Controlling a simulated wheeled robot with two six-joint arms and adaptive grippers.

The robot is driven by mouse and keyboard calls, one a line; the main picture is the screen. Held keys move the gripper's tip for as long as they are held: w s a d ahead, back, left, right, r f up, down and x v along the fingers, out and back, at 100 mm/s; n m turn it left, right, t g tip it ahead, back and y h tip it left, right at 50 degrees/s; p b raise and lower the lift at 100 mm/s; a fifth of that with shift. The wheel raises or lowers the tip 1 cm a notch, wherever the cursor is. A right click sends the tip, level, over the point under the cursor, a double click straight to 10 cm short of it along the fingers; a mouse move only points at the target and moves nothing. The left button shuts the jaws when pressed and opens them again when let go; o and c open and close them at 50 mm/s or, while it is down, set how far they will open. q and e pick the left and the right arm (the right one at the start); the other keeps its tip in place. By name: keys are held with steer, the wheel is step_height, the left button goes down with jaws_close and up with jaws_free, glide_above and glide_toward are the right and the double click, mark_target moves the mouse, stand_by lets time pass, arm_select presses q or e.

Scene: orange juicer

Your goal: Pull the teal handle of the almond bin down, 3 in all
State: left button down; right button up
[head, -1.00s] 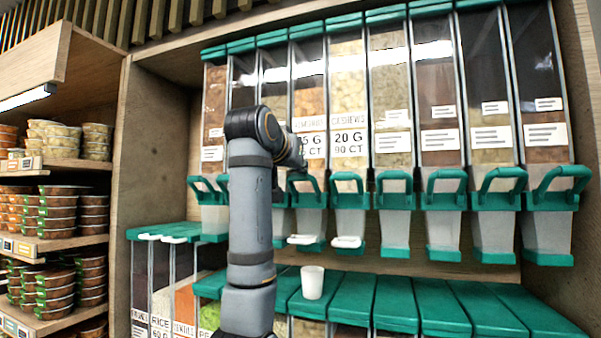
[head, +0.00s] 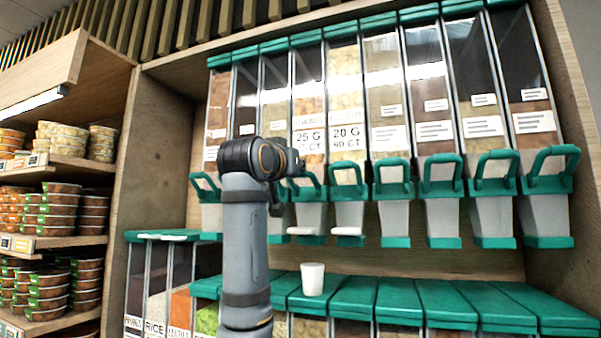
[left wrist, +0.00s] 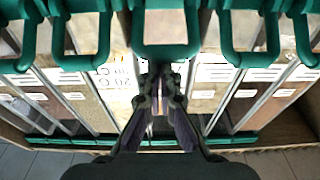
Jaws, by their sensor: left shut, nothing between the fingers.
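The almond bin (head: 308,95) is a clear upright bin in the upper row, with a 25 G label that is partly legible. Its teal handle (head: 308,190) sticks out in front below the label, above a pale spout. My left gripper (left wrist: 160,72) is shut and empty. In the left wrist view its fingertips point at a teal handle (left wrist: 165,50) in the middle and overlap its lower edge; I cannot tell whether they touch. In the head view the left wrist hides part of the bins left of the almond handle. My right gripper is not in view.
A white cup (head: 313,279) stands on the teal lids of the lower bins, below the almond bin. More teal handles sit close on both sides, including that of the 20 G bin (head: 347,182). Shelves of packed food tubs (head: 60,210) stand at the left.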

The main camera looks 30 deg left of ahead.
arm_select(q)
steer(key=f+t+b, duration=0.1)
steer(key=f+b, duration=0.1)
steer(key=b, duration=0.1)
steer(key=s+f+t+y+b, duration=0.1)
steer(key=f+t+b, duration=0.1)
steer(key=f+b, duration=0.1)
steer(key=shift+s+d+b, duration=0.1)
steer(key=shift+d+b, duration=0.1)
steer(key=shift+b, duration=0.3)
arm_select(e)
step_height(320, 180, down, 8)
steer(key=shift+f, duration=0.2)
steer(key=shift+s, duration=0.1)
